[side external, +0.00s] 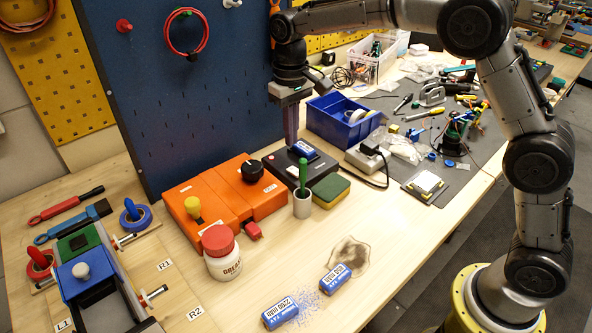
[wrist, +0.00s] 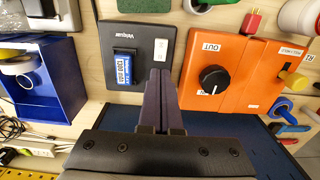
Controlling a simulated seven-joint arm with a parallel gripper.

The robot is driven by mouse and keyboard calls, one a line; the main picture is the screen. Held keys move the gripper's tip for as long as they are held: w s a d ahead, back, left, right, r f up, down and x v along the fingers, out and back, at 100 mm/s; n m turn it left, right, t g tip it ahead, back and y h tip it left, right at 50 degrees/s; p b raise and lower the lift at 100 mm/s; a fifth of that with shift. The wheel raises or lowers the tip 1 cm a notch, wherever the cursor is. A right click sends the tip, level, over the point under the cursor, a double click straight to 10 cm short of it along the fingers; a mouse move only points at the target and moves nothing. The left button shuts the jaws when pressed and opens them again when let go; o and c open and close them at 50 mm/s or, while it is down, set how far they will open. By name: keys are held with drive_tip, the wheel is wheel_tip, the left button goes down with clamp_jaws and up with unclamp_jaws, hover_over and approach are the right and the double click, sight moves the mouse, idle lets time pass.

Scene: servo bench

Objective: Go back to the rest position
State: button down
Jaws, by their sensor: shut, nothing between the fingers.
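My gripper (side external: 291,140) points down in front of the blue pegboard, just behind the black charger (side external: 284,165) in the side view. In the wrist view my gripper (wrist: 160,74) has its two fingers together, with nothing between them. A blue battery (side external: 303,150) sits in the charger; it also shows in the wrist view (wrist: 124,68). The fingertips appear beside the charger and the orange box (wrist: 228,70). I cannot tell how high they are above the bench.
The blue pegboard (side external: 185,110) stands close behind. The blue bin (side external: 340,122) is to the right. A grey holder with a green-handled tool (side external: 302,180), a sponge (side external: 331,190) and a grease jar (side external: 222,255) stand in front.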

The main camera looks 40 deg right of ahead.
drive_tip(key=s+d+r+m+t, duration=0.1)
drive_tip(key=s+d+r+t, duration=0.4)
drive_tip(key=s+r, duration=0.95)
drive_tip(key=s+d+f, duration=0.2)
drive_tip(key=s+f, duration=0.2)
drive_tip(key=s, duration=0.5)
drive_tip(key=s+d+f+n, duration=0.1)
drive_tip(key=s+d+f, duration=0.1)
drive_tip(key=s+f, duration=0.3)
drive_tip(key=s, duration=0.3)
drive_tip(key=shift+s+f+t, duration=0.2)
drive_tip(key=shift+s+t, duration=0.1)
drive_tip(key=shift+s, duration=0.05)
